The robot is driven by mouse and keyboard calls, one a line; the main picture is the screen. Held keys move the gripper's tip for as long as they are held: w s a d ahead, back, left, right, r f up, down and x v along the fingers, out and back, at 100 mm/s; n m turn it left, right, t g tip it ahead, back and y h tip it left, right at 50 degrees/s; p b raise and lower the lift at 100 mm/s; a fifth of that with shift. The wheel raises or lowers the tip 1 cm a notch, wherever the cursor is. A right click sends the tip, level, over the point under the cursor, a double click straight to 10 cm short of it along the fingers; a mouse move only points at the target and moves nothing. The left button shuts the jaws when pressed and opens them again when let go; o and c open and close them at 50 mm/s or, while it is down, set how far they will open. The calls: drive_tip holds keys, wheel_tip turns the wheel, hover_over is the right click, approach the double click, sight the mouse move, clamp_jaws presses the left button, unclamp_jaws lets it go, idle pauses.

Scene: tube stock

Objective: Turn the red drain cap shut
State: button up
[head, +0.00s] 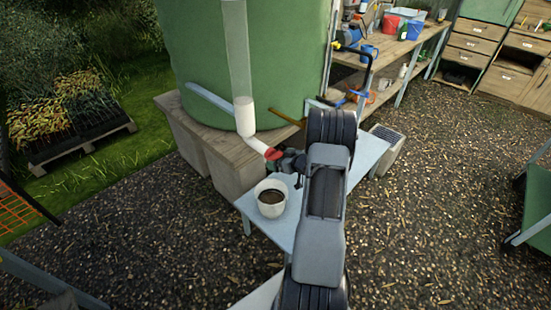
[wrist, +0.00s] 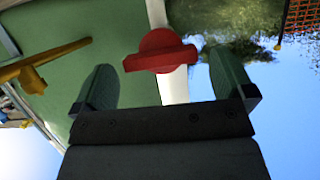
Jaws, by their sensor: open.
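The red drain cap (head: 273,154) sits on the lower end of a white drain pipe (head: 257,145) at the foot of the green tank (head: 240,60). In the wrist view the cap (wrist: 161,52) shows a raised bar lying nearly level, slightly tilted. My gripper (wrist: 165,85) is open, with one finger on each side of the cap and clear space between. The cap appears just ahead of the fingers, and I see no contact. In the head view my gripper (head: 288,162) is close to the cap, and the arm hides part of the area.
A white bucket (head: 271,198) with dark contents stands on a pale bench (head: 290,222) below the cap. A yellow-brown lever (wrist: 50,58) is to the left in the wrist view. A wooden workbench (head: 400,48) with tools stands behind. The gravel ground at right is mostly clear.

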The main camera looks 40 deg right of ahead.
drive_tip(key=v, duration=1)
drive_tip(key=shift+s, duration=0.25)
